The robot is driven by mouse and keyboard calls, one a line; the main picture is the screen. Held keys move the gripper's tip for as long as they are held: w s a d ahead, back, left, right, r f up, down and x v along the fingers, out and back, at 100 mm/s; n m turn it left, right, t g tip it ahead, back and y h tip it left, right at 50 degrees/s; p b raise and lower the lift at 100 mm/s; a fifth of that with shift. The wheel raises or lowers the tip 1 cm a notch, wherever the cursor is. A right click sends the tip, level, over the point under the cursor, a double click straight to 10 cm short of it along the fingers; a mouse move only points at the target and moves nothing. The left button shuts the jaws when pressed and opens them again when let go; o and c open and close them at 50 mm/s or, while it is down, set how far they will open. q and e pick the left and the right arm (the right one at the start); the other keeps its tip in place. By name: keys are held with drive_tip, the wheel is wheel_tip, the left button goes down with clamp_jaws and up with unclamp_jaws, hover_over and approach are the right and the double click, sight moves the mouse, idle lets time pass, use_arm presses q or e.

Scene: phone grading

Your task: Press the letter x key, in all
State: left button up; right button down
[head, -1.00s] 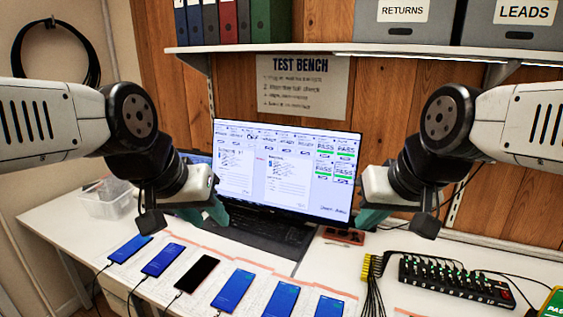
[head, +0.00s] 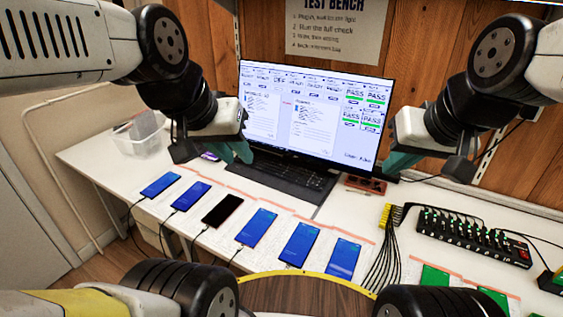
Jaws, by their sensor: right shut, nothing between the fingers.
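The black keyboard (head: 293,178) lies on the white bench in front of the lit screen (head: 315,115). Its letters are too small to read, so I cannot pick out the x key. My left gripper (head: 235,153) has teal fingers and hangs above the keyboard's left end, covering part of it; the gap between its fingers is unclear. My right gripper (head: 393,165) is shut and empty, right of the screen's lower right corner and apart from the keyboard.
A row of phones, including a dark one (head: 222,211), lies on the bench before the keyboard. A black hub (head: 472,237) with cables stands at the right. A clear bin (head: 142,135) is at the left. A brown block (head: 365,184) sits right of the keyboard.

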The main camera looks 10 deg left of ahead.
use_arm(q)
clamp_jaws()
idle(1.4)
